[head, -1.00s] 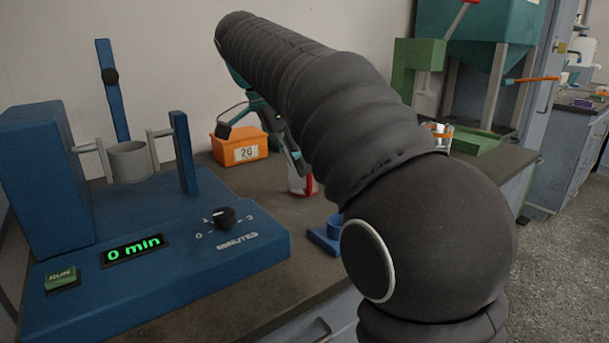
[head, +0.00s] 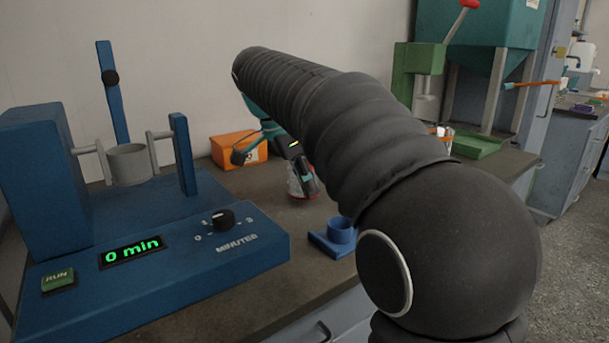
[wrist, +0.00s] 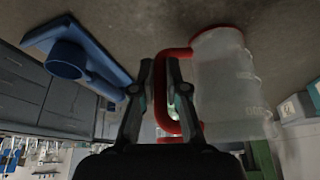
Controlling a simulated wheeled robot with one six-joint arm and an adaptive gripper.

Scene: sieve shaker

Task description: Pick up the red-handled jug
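The jug is clear and pale with a red rim and a red handle. In the wrist view the jug (wrist: 225,85) appears upside down at right of centre, against the worktop. Its red handle (wrist: 160,92) lies between the two fingers of my gripper (wrist: 160,72), with the right finger inside the handle loop. The finger gap is narrow, and I cannot tell whether the fingers press on the handle. In the head view the jug (head: 296,188) stands on the worktop, partly hidden behind my gripper (head: 302,180).
A blue holder with a round cup (head: 341,236) stands close in front of the jug. The blue shaker (head: 165,255), reading 0 min, stands at left. An orange bin (head: 232,147) is behind, near the wall. A green machine (head: 478,148) stands at right.

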